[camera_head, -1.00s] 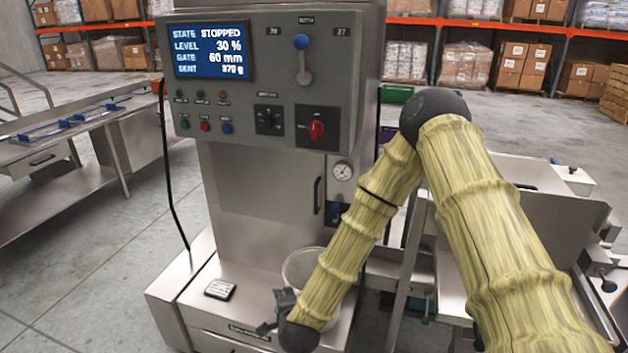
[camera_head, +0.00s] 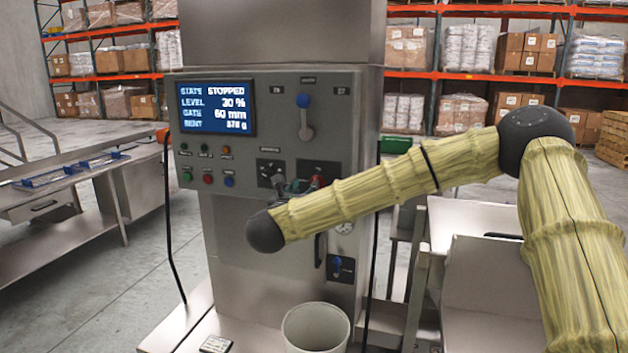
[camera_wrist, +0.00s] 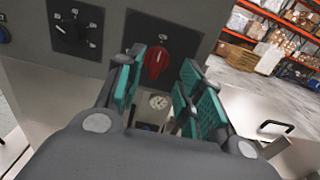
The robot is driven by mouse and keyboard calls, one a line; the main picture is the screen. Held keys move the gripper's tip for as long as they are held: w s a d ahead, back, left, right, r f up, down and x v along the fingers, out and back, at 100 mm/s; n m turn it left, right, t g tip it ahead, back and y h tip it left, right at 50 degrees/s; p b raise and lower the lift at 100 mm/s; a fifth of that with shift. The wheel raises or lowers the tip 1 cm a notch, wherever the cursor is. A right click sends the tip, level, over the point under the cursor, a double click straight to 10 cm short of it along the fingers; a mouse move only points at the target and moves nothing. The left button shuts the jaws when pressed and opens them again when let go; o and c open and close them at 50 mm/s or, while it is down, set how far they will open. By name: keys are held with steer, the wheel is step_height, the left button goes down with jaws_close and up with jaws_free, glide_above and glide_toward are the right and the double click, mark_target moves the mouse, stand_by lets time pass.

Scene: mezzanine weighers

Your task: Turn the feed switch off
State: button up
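The grey control panel carries a red rotary switch (camera_head: 318,180) on a black plate, partly hidden by my gripper in the head view. Its lettering is too small to read surely, so I cannot confirm it is the feed switch. In the wrist view the red switch (camera_wrist: 156,62) appears between the teal-padded fingers, its handle roughly upright. My gripper (camera_wrist: 162,68) is open and empty. In the head view my gripper (camera_head: 296,186) is at the panel's lower right, in front of the switch; contact cannot be told.
A black selector knob (camera_wrist: 70,32) sits left of the switch. A blue-knobbed lever (camera_head: 304,115) is above, and small coloured buttons (camera_head: 208,180) are to the left. The display (camera_head: 215,107) reads STOPPED. A pale bucket (camera_head: 315,328) stands below.

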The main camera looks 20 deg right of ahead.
mark_target(315, 179)
steer(key=p+x, duration=0.3)
steer(key=x, duration=0.4)
steer(key=shift+w+d+r, duration=0.1)
steer(key=shift+w+d, duration=0.1)
steer(key=shift+w, duration=0.05)
steer(key=shift+w+d, duration=0.3)
steer(key=shift+w, duration=0.15)
steer(key=shift+c, duration=0.5)
jaws_close()
